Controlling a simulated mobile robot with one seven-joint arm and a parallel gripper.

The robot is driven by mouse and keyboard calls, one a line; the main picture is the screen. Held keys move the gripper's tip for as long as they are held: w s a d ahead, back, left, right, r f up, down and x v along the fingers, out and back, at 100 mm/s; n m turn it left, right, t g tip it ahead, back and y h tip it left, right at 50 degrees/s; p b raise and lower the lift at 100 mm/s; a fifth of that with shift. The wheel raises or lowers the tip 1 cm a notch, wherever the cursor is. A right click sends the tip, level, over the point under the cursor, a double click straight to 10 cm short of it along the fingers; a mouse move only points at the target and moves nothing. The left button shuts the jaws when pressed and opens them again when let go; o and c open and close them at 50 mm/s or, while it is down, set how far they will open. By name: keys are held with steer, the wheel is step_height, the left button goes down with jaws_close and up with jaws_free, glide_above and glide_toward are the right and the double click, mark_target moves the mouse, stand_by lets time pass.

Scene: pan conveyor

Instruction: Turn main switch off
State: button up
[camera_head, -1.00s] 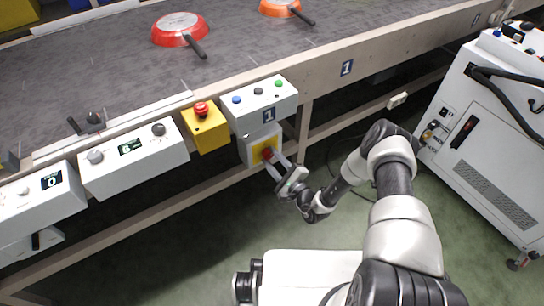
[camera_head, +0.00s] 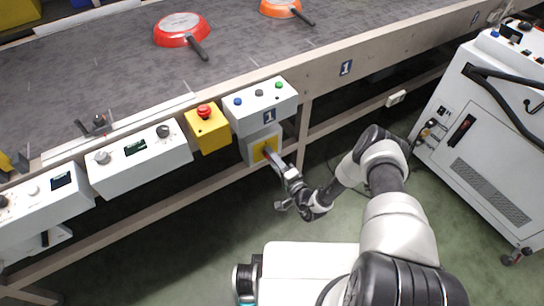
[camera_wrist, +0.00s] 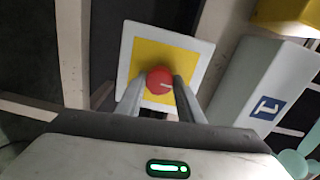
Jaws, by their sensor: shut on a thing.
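The main switch is a red rotary knob (camera_wrist: 160,80) on a yellow plate (camera_wrist: 188,58), set on a light grey box (camera_head: 252,150) under the control panel marked 1. In the wrist view my gripper (camera_wrist: 160,88) has its two fingers on either side of the red knob, shut on it. The pale line on the knob lies roughly level in that view. In the head view my gripper (camera_head: 270,154) reaches the yellow plate and hides most of the knob.
A yellow box with a red emergency button (camera_head: 204,112) sits just left of panel 1 (camera_head: 262,103). Other control boxes (camera_head: 140,158) line the conveyor's edge. A red pan (camera_head: 181,30) and an orange pan (camera_head: 279,8) lie on the belt. A white cabinet (camera_head: 490,150) stands at right.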

stand_by(0.4)
steer(key=o, duration=1.1)
steer(key=shift+c, duration=0.2)
steer(key=shift+s+d, duration=0.1)
steer(key=shift+d, duration=0.05)
